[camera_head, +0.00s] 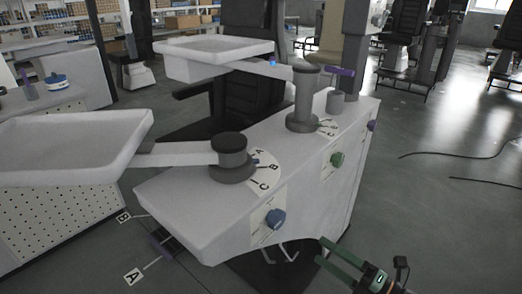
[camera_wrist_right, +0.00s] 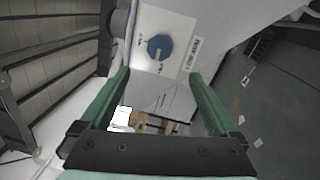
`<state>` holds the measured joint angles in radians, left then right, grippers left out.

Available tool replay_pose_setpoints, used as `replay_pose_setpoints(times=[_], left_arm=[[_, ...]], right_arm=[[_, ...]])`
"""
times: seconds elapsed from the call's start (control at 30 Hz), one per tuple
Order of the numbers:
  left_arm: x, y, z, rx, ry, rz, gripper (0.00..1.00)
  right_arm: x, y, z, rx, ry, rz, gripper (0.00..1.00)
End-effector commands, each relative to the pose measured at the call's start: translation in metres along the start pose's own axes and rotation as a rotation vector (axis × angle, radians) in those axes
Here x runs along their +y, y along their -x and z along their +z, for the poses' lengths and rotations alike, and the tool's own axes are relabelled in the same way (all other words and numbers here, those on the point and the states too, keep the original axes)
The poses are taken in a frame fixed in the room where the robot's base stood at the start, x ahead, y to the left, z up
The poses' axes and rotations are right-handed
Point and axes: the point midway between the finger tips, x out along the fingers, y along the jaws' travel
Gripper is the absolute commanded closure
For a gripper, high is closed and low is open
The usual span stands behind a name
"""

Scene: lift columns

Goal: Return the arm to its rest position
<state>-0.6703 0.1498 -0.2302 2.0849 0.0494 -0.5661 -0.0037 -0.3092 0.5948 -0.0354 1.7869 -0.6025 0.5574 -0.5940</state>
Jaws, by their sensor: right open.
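My right gripper (camera_head: 320,250) is at the lower right in the head view, its green fingers spread and empty. It is in front of and below the blue knob (camera_head: 275,218) on the white console (camera_head: 190,218), apart from it. In the right wrist view, the open fingers (camera_wrist_right: 158,74) frame a gap, with the blue knob (camera_wrist_right: 160,47) just beyond the fingertips. The near swing arm (camera_head: 180,154) points left from its dark-capped column (camera_head: 230,150) and carries a tray (camera_head: 60,175). A dial (camera_head: 264,183) lettered A, B, C surrounds the column base. My left gripper is not in view.
A second column (camera_head: 304,100) carries another arm and tray (camera_head: 212,45) behind. Floor markers (camera_head: 133,276) lie at the lower left.

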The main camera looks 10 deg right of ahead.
Motion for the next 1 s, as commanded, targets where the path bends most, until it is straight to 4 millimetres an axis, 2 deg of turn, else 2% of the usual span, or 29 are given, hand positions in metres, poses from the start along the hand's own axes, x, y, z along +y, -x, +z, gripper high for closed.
replay_pose_setpoints(times=[0.07, 0.17, 0.27, 0.37, 0.5, 0.57, 0.7, 0.73, 0.8, 1.0], left_arm=[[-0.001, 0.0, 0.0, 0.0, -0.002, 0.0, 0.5], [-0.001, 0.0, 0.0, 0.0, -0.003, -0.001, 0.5], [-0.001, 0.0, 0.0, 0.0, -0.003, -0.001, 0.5], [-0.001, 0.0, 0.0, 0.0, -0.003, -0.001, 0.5], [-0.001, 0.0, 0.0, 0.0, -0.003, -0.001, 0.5], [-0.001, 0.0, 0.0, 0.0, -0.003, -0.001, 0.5], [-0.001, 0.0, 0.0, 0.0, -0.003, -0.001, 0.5], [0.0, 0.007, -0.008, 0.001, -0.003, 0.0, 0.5], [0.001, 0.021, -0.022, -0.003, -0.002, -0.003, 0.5], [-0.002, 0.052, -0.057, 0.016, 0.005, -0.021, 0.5]], right_arm=[[-0.004, 0.0, -0.003, -0.03, -0.056, -0.005, 0.04], [-0.016, 0.001, -0.009, -0.131, -0.236, -0.026, 0.04], [-0.04, 0.008, -0.021, -0.294, -0.539, -0.072, 0.04], [-0.072, 0.021, -0.046, -0.472, -0.888, -0.14, 0.04], [-0.109, 0.041, -0.096, -0.679, -1.311, -0.249, 0.04], [-0.12, 0.05, -0.121, -0.755, -1.47, -0.301, 0.04], [-0.134, 0.067, -0.185, -0.912, -1.812, -0.431, 0.04], [-0.126, 0.068, -0.189, -0.929, -1.843, -0.444, 0.04], [-0.107, 0.068, -0.179, -0.928, -1.82, -0.433, 0.04], [-0.069, 0.07, -0.169, -0.944, -1.812, -0.422, 0.04]])
